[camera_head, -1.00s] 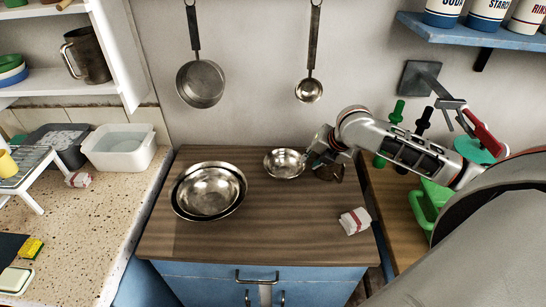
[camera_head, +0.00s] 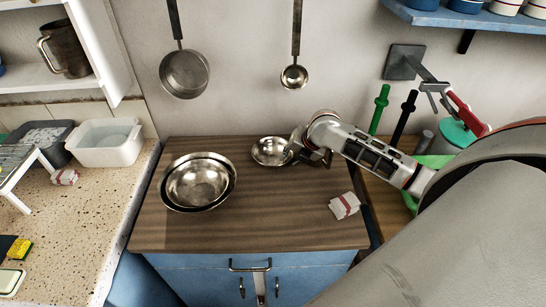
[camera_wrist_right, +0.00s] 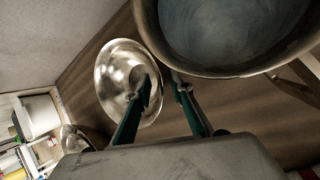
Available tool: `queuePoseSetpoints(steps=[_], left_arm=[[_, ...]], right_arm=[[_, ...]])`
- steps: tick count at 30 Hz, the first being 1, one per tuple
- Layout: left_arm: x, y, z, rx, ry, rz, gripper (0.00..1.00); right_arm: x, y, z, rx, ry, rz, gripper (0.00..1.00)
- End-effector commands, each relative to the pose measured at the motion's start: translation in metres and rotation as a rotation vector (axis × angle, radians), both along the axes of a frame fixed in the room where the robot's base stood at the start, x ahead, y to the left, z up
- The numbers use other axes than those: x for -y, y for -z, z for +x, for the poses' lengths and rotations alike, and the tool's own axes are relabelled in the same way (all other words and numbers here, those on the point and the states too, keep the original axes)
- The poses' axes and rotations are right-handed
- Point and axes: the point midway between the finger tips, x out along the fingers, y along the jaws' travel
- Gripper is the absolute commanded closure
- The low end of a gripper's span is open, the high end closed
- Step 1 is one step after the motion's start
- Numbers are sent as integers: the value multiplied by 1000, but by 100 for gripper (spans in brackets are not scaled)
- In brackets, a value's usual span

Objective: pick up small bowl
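The small bowl (camera_head: 268,152) is shiny metal and stands upright on the wooden worktop (camera_head: 270,222), near the wall. My right gripper (camera_head: 294,150) is at its right rim in the head view, seen partly from behind. In the right wrist view the two fingers of my right gripper (camera_wrist_right: 165,84) are apart. One finger overlaps the right part of the small bowl (camera_wrist_right: 112,75); the other is over the gap beside it. Whether either touches the bowl cannot be told. My left gripper is out of view.
A dark metal vessel (camera_wrist_right: 225,68) stands close beside the bowl, mostly hidden by my gripper in the head view. Two nested larger bowls (camera_head: 198,184) stand to the left. A folded cloth (camera_head: 344,205) lies front right. A pan (camera_head: 184,73) and ladle (camera_head: 294,76) hang above.

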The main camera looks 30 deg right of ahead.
Motion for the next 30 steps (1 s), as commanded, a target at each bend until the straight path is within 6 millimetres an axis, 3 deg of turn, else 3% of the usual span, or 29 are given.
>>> queuePoseSetpoints(steps=[2, 5, 18, 23, 30], left_arm=[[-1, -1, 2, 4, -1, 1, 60], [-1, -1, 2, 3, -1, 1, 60], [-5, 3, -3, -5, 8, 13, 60], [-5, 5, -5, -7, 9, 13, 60], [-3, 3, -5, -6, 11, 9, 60]], right_arm=[[0, 0, 0, 0, 0, 0, 78], [0, 0, 0, 0, 0, 0, 100], [0, -5, 1, 2, 0, -1, 100], [1, -27, 1, 6, -1, -4, 100], [1, -74, 1, 5, -1, -4, 100]])
